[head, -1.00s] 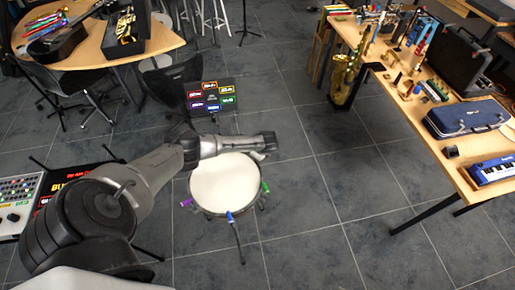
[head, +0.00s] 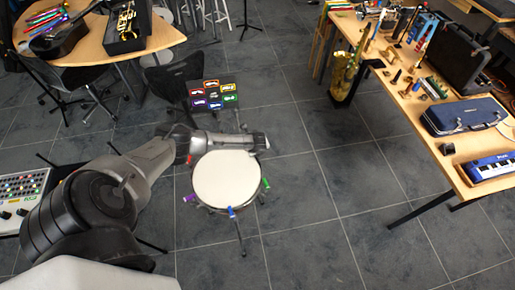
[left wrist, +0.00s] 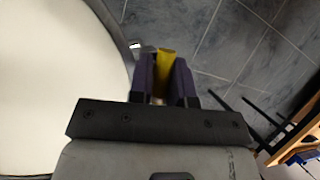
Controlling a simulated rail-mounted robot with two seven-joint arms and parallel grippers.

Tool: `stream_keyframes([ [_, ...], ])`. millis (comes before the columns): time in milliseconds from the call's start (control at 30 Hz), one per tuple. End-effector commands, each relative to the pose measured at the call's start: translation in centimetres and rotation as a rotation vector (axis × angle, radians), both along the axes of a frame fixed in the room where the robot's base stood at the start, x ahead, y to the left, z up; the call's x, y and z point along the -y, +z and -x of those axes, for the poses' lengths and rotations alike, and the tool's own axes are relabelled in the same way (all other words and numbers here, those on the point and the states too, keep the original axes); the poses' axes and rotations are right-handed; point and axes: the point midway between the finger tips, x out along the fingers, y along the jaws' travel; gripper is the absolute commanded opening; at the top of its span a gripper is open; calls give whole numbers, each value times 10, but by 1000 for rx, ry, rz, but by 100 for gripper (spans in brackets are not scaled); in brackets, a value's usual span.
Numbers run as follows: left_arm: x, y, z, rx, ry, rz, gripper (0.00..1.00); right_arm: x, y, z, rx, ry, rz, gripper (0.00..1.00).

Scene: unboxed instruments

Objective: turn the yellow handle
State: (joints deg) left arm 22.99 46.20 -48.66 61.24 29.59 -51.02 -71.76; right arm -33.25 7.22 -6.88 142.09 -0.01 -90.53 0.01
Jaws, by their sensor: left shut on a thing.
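A round drum (head: 226,180) with a pale top stands on the floor in the middle of the head view, with coloured handles around its rim. The yellow handle (left wrist: 166,58) shows in the left wrist view. My left gripper (left wrist: 162,80) is shut on it, with one dark purple finger on each side, just right of the drum's pale top (left wrist: 60,80). In the head view my left gripper (head: 262,141) is at the drum's far right edge, and the yellow handle cannot be made out there. My right gripper is not in view.
The drum's purple handle (head: 189,198), blue handle (head: 231,212) and green handle (head: 266,184) stick out around its near side. A screen with coloured labels (head: 213,95) stands behind it. A table (head: 440,150) with instruments is at the right. The floor between is clear.

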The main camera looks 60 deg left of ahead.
Motion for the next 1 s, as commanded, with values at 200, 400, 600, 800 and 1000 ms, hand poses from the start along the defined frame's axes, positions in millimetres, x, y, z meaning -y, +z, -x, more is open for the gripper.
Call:
stream_keyframes([
  [200,1,1,-1,3,-18,3,0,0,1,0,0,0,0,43],
  [400,1,1,-1,3,-18,3,0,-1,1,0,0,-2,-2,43],
  [600,1,1,-1,4,-17,3,26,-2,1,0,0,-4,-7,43],
  [800,1,0,-1,2,-17,2,41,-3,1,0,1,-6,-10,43],
  [1000,1,1,0,1,-17,1,41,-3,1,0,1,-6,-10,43],
])
